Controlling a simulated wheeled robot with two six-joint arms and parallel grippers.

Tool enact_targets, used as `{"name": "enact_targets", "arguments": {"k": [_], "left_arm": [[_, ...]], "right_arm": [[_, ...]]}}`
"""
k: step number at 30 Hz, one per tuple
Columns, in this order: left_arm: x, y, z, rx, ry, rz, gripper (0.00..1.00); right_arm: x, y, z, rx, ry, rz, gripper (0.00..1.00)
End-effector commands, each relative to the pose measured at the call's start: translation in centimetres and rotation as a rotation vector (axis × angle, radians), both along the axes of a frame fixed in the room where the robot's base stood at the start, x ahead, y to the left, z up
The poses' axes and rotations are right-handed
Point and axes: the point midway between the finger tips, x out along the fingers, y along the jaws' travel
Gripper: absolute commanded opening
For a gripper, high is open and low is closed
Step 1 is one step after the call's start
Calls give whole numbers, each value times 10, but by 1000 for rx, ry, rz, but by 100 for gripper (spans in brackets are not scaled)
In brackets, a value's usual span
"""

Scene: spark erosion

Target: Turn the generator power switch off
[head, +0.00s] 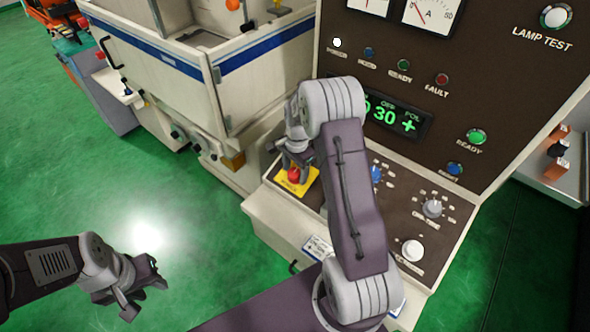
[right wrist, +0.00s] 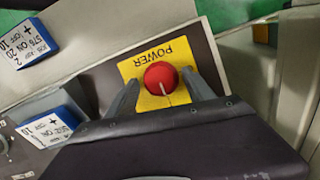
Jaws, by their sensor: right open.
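The generator power switch is a red round knob (right wrist: 161,77) on a yellow plate (right wrist: 133,68) marked POWER, which reads upside down in the right wrist view. A pale mark on the knob points toward the bottom of that view. In the head view the red knob (head: 294,174) sits at the left end of the sloping control panel. My right gripper (right wrist: 161,82) is open, with one finger on each side of the knob; I cannot tell if they touch it. My left gripper (head: 140,290) hangs over the green floor, away from the panel, and looks open and empty.
The generator cabinet (head: 480,85) carries meters, lamps and a green display (head: 395,115). A blue knob (head: 375,175), a grey knob (head: 433,208) and a white button (head: 412,249) sit along the panel. A white machine with a tank (head: 175,75) stands at left. Green floor (head: 200,230) is open at lower left.

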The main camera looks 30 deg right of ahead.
Motion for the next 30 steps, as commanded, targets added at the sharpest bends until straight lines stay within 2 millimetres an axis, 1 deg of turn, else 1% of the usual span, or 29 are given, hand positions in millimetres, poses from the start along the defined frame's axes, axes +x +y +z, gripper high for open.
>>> {"name": "enact_targets", "arguments": {"k": [1,2,3,5,6,8,9,14,20,26,30], "left_arm": [[0,0,0,0,0,0,36],[0,0,0,0,0,0,36],[0,0,0,0,0,0,36],[0,0,0,0,0,0,36],[0,0,0,0,0,0,36],[0,0,0,0,0,0,36],[0,0,0,0,0,0,36],[0,0,1,0,0,0,36],[0,0,6,0,0,0,36],[0,0,14,0,0,0,36],[0,0,20,0,0,0,36]], "right_arm": [[0,0,0,0,0,0,61],[0,0,0,0,0,0,58],[0,0,0,0,0,0,47],[0,0,0,0,0,0,31],[0,0,0,0,0,0,20],[0,0,0,0,0,0,3],[0,0,0,0,0,0,0],[0,0,1,-2,4,10,0],[1,0,2,-11,25,76,0],[3,1,3,-31,72,217,0],[4,1,2,-48,114,340,0]]}}
